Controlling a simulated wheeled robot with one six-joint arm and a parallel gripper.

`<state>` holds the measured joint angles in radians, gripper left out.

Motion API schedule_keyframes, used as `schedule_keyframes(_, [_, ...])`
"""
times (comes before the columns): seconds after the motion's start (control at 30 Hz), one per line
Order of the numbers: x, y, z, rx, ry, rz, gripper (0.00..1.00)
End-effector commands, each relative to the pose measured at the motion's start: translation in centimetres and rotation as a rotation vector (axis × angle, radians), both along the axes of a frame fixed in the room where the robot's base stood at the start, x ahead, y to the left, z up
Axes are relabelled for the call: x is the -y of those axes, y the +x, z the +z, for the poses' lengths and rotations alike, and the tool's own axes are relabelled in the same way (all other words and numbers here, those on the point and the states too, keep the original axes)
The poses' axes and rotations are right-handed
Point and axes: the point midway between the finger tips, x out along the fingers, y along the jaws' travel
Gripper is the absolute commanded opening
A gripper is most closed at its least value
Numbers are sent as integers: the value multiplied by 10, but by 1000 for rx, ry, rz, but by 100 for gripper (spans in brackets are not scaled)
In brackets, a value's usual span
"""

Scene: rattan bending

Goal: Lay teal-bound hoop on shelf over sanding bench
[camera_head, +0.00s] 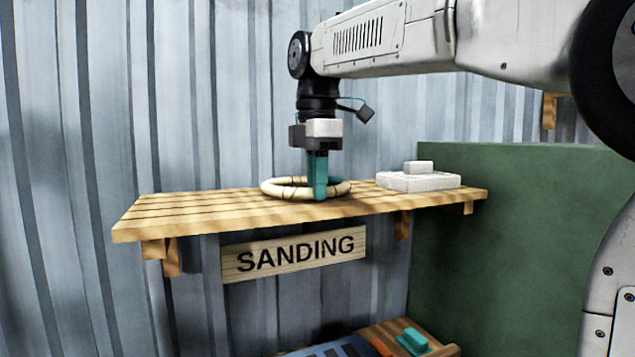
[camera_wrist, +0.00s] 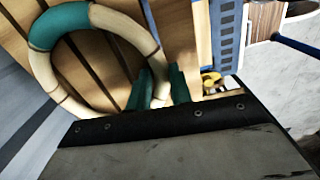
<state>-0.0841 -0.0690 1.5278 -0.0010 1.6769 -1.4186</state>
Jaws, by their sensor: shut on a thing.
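The hoop (camera_head: 277,189) is a pale rattan ring with darker ties. It appears flat at the slatted wooden shelf's (camera_head: 160,212) surface, near the middle of its length. The shelf is above a sign reading SANDING. My gripper (camera_head: 318,192) points straight down from above, its teal fingers shut on the hoop's rim. In the wrist view the hoop (camera_wrist: 130,33) shows a teal-bound stretch at upper left, and my teal fingers (camera_wrist: 161,88) straddle a bare pale part of the rim. Shelf slats show through the ring. I cannot tell whether the hoop's full underside touches the shelf.
A white block with a smaller block on top (camera_head: 418,180) sits on the shelf, right of the hoop. A green panel (camera_head: 520,240) stands at right. The shelf's left part is clear. Below, a bench (camera_head: 437,350) holds a teal item (camera_head: 412,341).

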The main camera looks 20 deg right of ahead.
Motion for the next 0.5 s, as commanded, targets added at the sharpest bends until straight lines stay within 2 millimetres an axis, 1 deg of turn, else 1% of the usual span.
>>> schedule_keyframes(0.33, [0,0,-3,1,0,-1,0])
schedule_keyframes(0.37, [0,0,-3,2,0,-1,24])
schedule_keyframes(0.4, [0,0,-3,2,0,-1,35])
schedule_keyframes(0.43, [0,0,-3,2,0,0,43])
schedule_keyframes(0.5, [0,0,-3,2,0,0,43])
